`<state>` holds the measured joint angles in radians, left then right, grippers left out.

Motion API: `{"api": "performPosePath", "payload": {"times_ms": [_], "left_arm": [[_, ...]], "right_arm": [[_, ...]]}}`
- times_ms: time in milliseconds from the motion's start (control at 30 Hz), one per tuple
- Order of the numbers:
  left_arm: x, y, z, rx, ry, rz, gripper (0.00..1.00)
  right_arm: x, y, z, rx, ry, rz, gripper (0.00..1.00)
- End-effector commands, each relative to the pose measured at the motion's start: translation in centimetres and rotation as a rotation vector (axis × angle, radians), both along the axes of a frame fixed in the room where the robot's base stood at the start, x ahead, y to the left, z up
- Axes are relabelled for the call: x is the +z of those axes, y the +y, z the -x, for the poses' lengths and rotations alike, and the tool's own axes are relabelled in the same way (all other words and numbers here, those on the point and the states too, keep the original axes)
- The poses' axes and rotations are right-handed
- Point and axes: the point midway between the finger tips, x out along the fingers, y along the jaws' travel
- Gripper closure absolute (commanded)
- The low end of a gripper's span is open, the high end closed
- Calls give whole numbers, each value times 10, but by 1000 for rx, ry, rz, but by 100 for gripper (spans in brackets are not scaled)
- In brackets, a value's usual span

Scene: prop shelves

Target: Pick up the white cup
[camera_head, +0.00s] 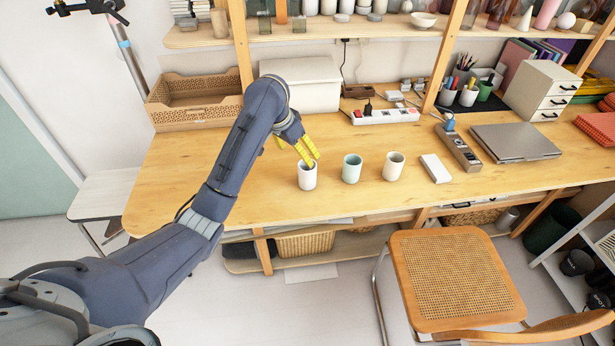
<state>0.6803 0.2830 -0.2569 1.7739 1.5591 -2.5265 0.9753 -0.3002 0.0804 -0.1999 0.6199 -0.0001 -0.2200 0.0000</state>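A white cup (307,177) stands upright on the wooden table near its front edge. It is the leftmost of three cups in a row. My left gripper (310,159), with yellow fingers, reaches down to the cup's rim from above and behind. The fingertips overlap the rim in the picture; I cannot tell whether they touch it, go inside it or are apart. Their opening is too small to judge. A pale green cup (351,170) and a cream cup (393,167) stand to the right. My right gripper is out of view.
A white box (437,168) lies right of the cups on the wooden table (240,200). Behind are a power strip (385,116), a white bin (300,88) and a wooden crate (195,115). A laptop (515,142) lies at right. A chair (455,280) stands in front.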

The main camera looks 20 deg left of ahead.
Motion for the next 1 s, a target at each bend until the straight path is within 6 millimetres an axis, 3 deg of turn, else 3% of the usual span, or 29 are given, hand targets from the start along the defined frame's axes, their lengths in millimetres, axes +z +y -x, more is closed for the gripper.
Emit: {"api": "performPosePath", "payload": {"times_ms": [500,833,1000], "left_arm": [[-67,-12,-23,1,5,1,19],[-81,-15,-29,0,3,-1,19],[-100,-20,-34,1,5,1,19]], "right_arm": [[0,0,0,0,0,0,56],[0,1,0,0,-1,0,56],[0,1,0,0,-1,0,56]]}}
